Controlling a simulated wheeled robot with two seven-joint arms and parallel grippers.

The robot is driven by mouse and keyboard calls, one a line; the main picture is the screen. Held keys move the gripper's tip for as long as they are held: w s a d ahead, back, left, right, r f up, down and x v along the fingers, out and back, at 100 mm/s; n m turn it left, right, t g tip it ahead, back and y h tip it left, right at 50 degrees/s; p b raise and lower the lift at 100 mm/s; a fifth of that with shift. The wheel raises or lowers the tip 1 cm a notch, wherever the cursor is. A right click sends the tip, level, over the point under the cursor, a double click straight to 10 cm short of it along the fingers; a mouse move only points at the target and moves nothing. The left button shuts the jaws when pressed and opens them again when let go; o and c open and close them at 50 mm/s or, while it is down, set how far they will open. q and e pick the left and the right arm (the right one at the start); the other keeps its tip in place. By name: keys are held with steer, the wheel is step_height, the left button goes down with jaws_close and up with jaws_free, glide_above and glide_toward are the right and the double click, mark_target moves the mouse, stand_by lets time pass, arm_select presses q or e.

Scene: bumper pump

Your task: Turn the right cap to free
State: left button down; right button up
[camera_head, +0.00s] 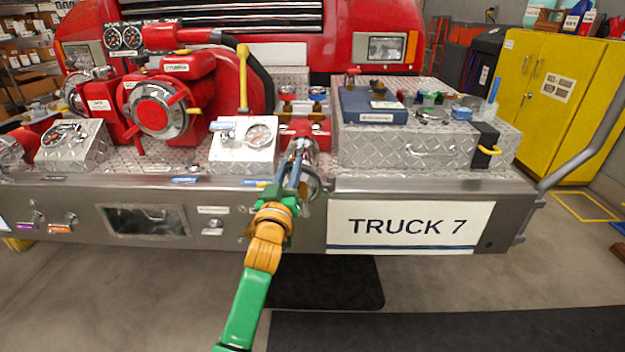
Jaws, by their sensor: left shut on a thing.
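My left gripper (299,152) reaches up from the bottom of the head view on a green and orange arm. Its fingers are at a silver round cap (313,184) on the front of a red valve fitting (305,128), at the bumper's middle. The gripper is shut on this cap, and its fingers and wrist hide much of it. I cannot read how the cap is turned. A larger silver cap with red lugs (158,107) sits on the red pump at the left, away from the gripper. My right gripper is not in view.
A gauge box (243,146) stands just left of the gripper. A diamond-plate box (400,146) with a blue case (371,106) and small parts stands to the right. The TRUCK 7 sign (410,227) is on the bumper front.

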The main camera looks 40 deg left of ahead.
arm_select(q)
steer(key=shift+s+a+f+n+y, duration=0.15)
steer(key=shift+a+n+y, duration=0.1)
steer(key=shift+n, duration=0.35)
steer(key=shift+s+a+f+n+y, duration=0.15)
steer(key=shift+n+y, duration=0.1)
steer(key=shift+n, duration=0.35)
steer(key=n, duration=0.2)
steer(key=a+n+y, duration=0.1)
steer(key=shift+s+f+n+g, duration=0.25)
steer(key=shift+s+n+g, duration=0.05)
steer(key=shift+s+a+f+n+y, duration=0.15)
steer(key=shift+a+f+n+y, duration=0.15)
steer(key=shift+n, duration=0.5)
steer(key=c, duration=1)
jaws_free()
steer(key=v, duration=0.7)
